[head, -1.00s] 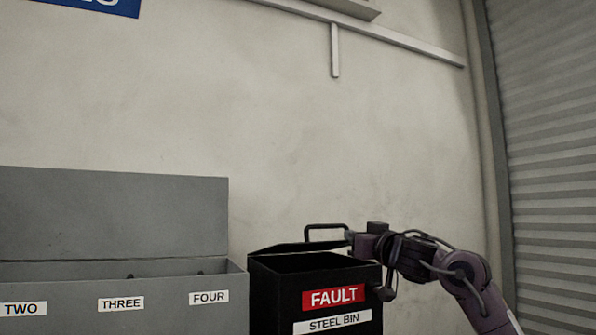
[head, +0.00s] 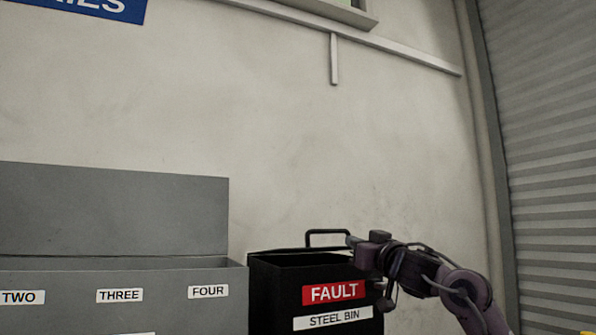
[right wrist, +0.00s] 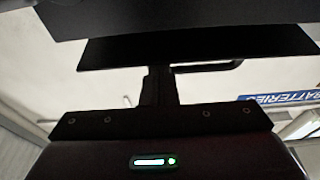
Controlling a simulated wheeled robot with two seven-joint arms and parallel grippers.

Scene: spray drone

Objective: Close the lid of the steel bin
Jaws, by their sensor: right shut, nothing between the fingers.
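The black steel bin (head: 270,300) stands at the lower middle of the head view, with a red FAULT label and a white STEEL BIN label. Its lid (head: 285,250) shows nearly edge-on above the rim, partly open, and the dark opening is visible below it. A black handle (head: 325,231) stands on the lid. My right gripper (head: 352,241) is shut and empty at the lid's right side by the handle. In the right wrist view its fingertips (right wrist: 160,71) are at a dark plate, likely the lid (right wrist: 120,52); contact is unclear. My left gripper is out of view.
A grey box (head: 120,265) with a raised back panel and labels TWO, THREE and FOUR stands left of the bin. The wall (head: 220,120) is behind, and a ribbed shutter (head: 550,180) is at the right. Space above the bin is clear.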

